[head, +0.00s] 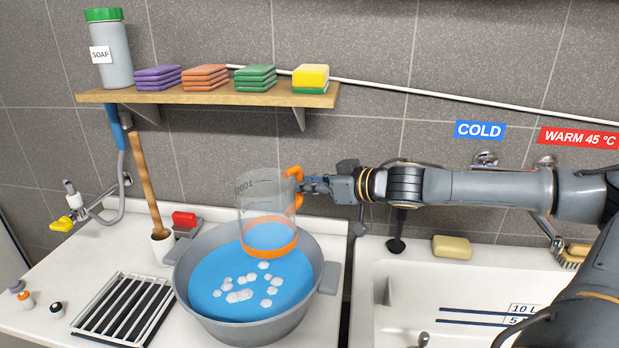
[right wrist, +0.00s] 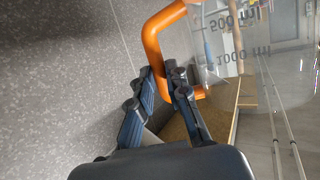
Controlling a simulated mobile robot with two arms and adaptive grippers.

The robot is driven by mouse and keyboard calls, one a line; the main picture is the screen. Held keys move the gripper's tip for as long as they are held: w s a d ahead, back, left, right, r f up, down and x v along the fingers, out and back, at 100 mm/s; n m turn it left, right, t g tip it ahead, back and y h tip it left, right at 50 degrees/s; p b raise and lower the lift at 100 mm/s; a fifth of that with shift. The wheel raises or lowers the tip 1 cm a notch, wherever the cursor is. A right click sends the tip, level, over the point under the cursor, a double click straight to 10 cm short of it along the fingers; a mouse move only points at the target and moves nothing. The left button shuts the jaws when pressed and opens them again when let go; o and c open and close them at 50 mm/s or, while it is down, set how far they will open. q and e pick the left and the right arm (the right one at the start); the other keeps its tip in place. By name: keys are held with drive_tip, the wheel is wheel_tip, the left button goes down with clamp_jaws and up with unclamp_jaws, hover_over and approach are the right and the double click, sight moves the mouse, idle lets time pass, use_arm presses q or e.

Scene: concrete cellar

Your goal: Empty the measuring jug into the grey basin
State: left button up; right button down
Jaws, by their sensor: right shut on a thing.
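The clear measuring jug (head: 262,212) has an orange band low down, an orange handle (head: 292,174) and printed marks. It hangs roughly upright over the back of the grey basin (head: 190,300). My right gripper (head: 303,184) is shut on the handle from the right; the fingers (right wrist: 165,85) also show at the orange handle (right wrist: 155,38) in the right wrist view. Blue shows through the jug's lower part; I cannot tell whether this is its content or the basin behind. The basin holds blue liquid (head: 215,280) with several white clumps. My left gripper is out of view.
A shelf (head: 200,95) with a soap bottle (head: 110,55) and sponges is above. A drying rack (head: 122,308), a brush in a cup (head: 162,245) and small bottles stand left of the basin. A white sink (head: 385,290) with yellow soap (head: 451,247) is at right.

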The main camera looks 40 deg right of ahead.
drive_tip(key=shift+r, duration=0.15)
wheel_tip(320, 180, up, 4)
drive_tip(key=p, duration=0.4)
idle(0.4)
idle(1.0)
